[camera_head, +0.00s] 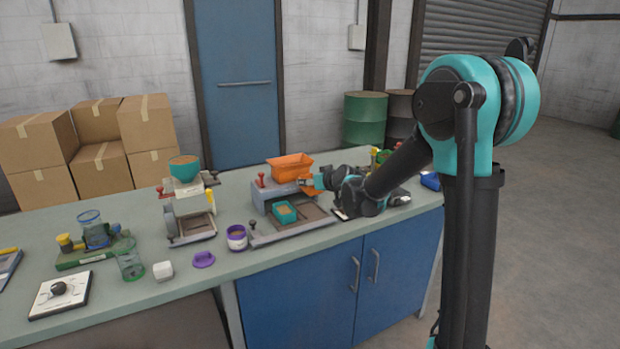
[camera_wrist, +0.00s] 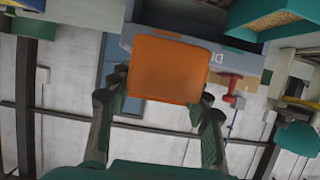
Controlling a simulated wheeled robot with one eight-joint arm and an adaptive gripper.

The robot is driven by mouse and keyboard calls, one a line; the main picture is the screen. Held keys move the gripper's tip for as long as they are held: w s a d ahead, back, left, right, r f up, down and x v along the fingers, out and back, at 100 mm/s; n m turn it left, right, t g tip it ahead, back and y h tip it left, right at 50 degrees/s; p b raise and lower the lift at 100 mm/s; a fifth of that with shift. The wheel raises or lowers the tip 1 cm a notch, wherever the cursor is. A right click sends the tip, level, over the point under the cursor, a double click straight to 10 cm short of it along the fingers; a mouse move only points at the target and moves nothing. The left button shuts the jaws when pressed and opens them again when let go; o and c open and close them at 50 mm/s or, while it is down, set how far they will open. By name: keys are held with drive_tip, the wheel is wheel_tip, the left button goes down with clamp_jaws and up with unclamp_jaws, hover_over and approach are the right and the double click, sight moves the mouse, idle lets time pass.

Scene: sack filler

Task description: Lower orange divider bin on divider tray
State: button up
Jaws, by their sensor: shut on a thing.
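The orange divider bin (camera_head: 290,167) is at the top of the grey divider station (camera_head: 262,198) in the head view; I cannot tell whether it touches it. My gripper (camera_head: 313,183) is at its right side, next to a lower orange part. In the wrist view, an orange panel (camera_wrist: 168,70) fills the space between the fingers of my gripper (camera_wrist: 163,108), which is shut on it. Behind it is the grey station body with partly hidden lettering (camera_wrist: 218,58). The station's flat tray (camera_head: 315,217) carries a teal bin (camera_head: 284,212) with brownish contents, also in the wrist view (camera_wrist: 278,18).
A red knob (camera_head: 261,180) stands at the station's left. Left are a scale-like machine with a teal bowl (camera_head: 185,168), a purple-banded jar (camera_head: 237,238), a purple ring (camera_head: 204,260) and a white block (camera_head: 163,271). Small items crowd the bench behind my gripper. The front bench edge is mostly clear.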

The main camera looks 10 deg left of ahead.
drive_tip(key=shift+f, duration=3.5)
drive_tip(key=shift+f, duration=0.7)
drive_tip(key=o, duration=1.2)
drive_tip(key=shift+o, duration=0.5)
drive_tip(key=o, duration=0.3)
drive_tip(key=shift+r, duration=0.15)
drive_tip(key=shift+r, duration=3.9)
